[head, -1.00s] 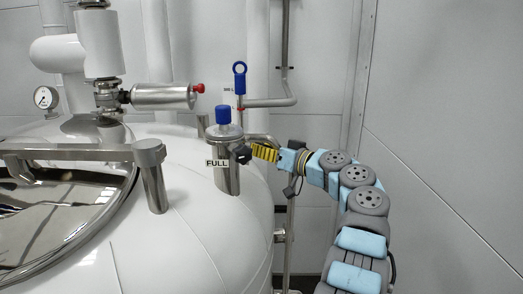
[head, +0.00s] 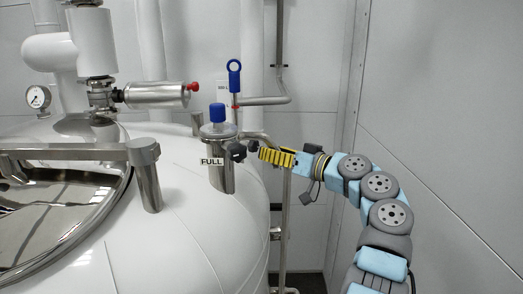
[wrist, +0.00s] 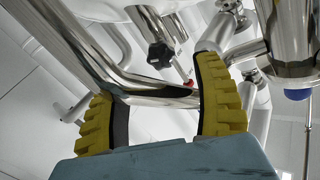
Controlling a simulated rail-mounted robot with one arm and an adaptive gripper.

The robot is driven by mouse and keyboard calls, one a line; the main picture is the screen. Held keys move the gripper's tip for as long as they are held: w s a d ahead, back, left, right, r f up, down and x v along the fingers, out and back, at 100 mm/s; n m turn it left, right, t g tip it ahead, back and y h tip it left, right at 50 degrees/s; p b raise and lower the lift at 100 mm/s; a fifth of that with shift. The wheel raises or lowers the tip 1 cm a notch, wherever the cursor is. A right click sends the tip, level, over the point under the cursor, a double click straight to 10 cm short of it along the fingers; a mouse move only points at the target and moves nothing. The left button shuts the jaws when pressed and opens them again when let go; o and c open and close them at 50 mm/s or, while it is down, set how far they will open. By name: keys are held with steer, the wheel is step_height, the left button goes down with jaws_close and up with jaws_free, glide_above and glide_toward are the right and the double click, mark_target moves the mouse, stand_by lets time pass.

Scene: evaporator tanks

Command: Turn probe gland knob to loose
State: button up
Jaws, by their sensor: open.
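In the wrist view a black knob (wrist: 160,55) sits on a steel tube beyond and between my fingers, with a small red part near it. My gripper (wrist: 158,98) is open, its yellow ribbed fingers apart and empty, not touching the knob. In the head view my gripper (head: 264,154) reaches in from the right, just right of two small dark knob-like parts: one (head: 238,151) beside the FULL canister, one (head: 253,146) nearer my fingers. I cannot tell which matches the wrist view's knob. A probe with a blue ring handle (head: 234,75) stands behind.
The steel FULL canister (head: 219,174) with a blue cap (head: 217,113) stands on the white tank (head: 190,235). A bent steel pipe (wrist: 75,45) crosses close to my fingers in the wrist view. A steel hatch arm (head: 80,152) lies left. Free room lies right, before the wall.

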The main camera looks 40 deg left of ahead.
steer(key=d, duration=0.6)
stand_by(0.5)
